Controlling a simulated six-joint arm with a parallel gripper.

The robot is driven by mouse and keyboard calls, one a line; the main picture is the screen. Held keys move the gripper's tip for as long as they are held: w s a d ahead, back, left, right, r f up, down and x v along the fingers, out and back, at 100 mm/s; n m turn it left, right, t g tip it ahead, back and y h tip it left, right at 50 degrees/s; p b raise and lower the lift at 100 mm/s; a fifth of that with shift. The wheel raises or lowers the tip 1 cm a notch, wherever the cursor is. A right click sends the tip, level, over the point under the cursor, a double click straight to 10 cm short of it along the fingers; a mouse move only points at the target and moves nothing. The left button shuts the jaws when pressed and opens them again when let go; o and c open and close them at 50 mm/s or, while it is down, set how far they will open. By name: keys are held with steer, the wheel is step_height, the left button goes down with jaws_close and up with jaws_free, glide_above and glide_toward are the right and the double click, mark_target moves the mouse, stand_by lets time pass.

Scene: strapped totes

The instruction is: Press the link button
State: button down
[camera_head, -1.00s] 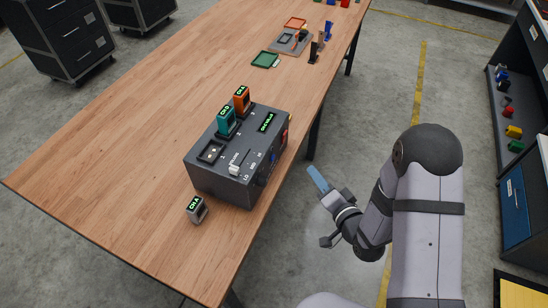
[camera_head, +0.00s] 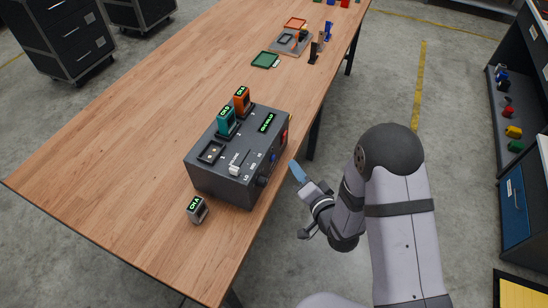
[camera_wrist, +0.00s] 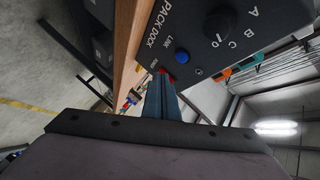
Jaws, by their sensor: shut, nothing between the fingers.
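The dark grey dock box (camera_head: 225,180) stands on the wooden table near its right edge. In the wrist view its side panel (camera_wrist: 190,20) reads PACK DOCK. A round blue button (camera_wrist: 182,56) sits beside the label LINK; it also shows small in the head view (camera_head: 273,157). A red part (camera_wrist: 169,74) lies just past my fingertips, partly hidden by them. My gripper (camera_head: 295,168) is shut and empty, its blue-grey fingers pointing at this panel. In the wrist view the fingertips (camera_wrist: 162,80) appear below the blue button, apart from it; contact with the panel cannot be told.
A black knob (camera_wrist: 220,22) marked A, B, C projects from the panel. Teal (camera_head: 226,122) and orange (camera_head: 241,101) modules stand in the box top. A grey module (camera_head: 197,209) lies in front of the box. Green and orange trays stand farther back. Open floor lies right of the table.

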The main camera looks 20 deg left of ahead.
steer(key=shift+a, duration=1.5)
steer(key=shift+a+b, duration=0.5)
steer(key=shift+a, duration=0.3)
stand_by(1.7)
steer(key=shift+d, duration=0.85)
stand_by(0.3)
steer(key=d, duration=0.5)
stand_by(0.3)
stand_by(0.8)
